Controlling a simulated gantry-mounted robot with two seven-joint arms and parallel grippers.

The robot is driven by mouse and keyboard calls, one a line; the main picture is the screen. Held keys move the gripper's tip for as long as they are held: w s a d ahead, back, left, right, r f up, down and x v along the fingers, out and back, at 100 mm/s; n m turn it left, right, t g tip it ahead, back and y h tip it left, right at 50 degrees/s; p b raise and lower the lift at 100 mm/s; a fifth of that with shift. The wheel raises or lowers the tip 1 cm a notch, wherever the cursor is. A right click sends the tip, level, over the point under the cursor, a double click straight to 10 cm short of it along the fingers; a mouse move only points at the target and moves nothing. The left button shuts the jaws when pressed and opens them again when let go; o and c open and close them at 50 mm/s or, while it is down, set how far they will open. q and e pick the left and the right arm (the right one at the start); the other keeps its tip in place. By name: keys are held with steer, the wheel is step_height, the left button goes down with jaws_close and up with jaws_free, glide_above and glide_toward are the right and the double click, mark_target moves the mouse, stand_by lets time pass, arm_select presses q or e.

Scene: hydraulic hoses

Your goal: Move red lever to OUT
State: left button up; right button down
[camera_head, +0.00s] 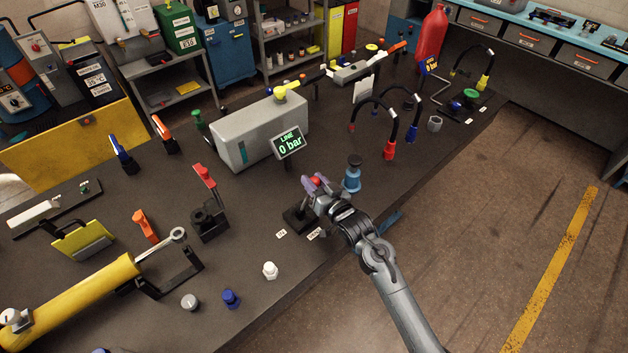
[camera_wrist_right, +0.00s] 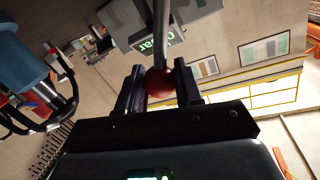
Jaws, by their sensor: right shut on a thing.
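The lever with a red ball knob (camera_head: 316,181) rises from a black base (camera_head: 295,219) at the front edge of the bench. My right gripper (camera_head: 317,184) is shut on the red knob. In the right wrist view the red knob (camera_wrist_right: 160,84) sits between the two dark fingers, with the grey lever rod running up from it. Two small white labels, one on the left (camera_head: 281,234) and one on the right (camera_head: 314,234), lie in front of the base; their words are too small to read surely. My left gripper is not in view.
A blue fitting (camera_head: 352,176) stands close to the right of my right gripper. A display (camera_head: 289,142) reading "LINE 0 bar" is behind it, by a grey box (camera_head: 250,132). A white knob (camera_head: 270,270) stands front left.

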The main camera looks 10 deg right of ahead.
steer(key=c, duration=0.8)
jaws_free()
steer(key=shift+a, duration=0.1)
steer(key=shift+s, duration=0.1)
steer(key=p+v, duration=0.1)
steer(key=v, duration=0.9)
steer(key=shift+s+d, duration=0.25)
steer(key=shift+s, duration=0.05)
